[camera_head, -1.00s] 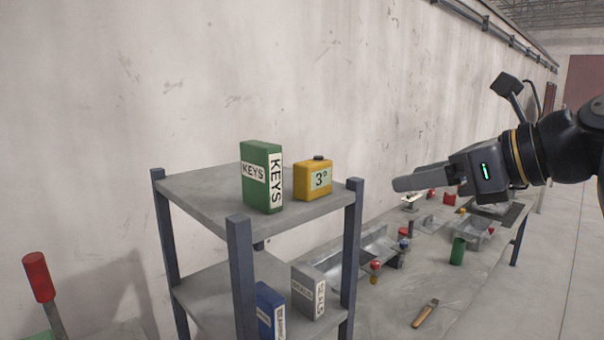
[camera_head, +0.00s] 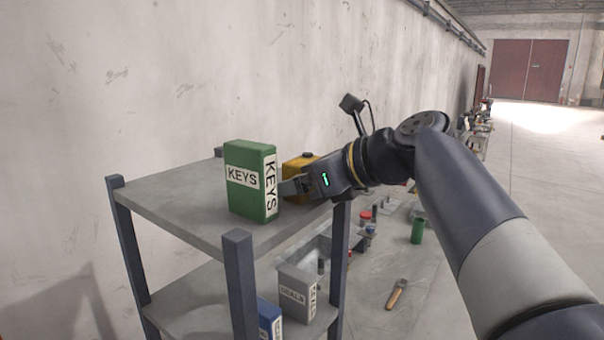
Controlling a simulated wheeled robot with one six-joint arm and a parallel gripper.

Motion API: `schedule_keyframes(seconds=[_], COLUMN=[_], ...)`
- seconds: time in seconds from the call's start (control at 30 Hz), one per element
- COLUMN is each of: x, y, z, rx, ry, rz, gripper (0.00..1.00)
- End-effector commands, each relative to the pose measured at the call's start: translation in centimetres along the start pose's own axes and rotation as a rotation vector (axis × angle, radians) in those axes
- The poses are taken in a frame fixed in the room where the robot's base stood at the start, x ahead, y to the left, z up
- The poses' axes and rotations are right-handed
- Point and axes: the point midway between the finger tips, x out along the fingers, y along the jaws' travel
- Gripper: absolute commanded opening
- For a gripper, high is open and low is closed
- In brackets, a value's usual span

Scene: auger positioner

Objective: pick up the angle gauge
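The angle gauge (camera_head: 297,165) is the yellow box with a dark knob on top. It stands on the top shelf of the grey rack (camera_head: 165,207), behind and right of the green KEYS box (camera_head: 246,180). My gripper (camera_head: 292,187) is in front of the gauge at the shelf's right side, its fingers pointing left toward the KEYS box. It hides the gauge's lower part and its 3° face. I cannot tell whether the fingers touch the gauge or how far apart they are.
The KEYS box stands very close to my fingertips. A grey box (camera_head: 295,292) and a blue box (camera_head: 268,318) are on the lower shelf. A workbench (camera_head: 425,290) to the right carries a green cylinder (camera_head: 417,230) and an orange-handled tool (camera_head: 396,294).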

Motion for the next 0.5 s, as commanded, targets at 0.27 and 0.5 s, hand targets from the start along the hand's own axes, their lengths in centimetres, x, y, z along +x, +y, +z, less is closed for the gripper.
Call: schedule_keyframes(seconds=[0.27, 0.5], x=[0.53, 0.5], y=[-0.04, -0.03], z=[-0.05, -0.03], rx=[0.0, 0.0], ry=[0.0, 0.0], rz=[-0.001, -0.001], gripper=[0.85, 0.68])
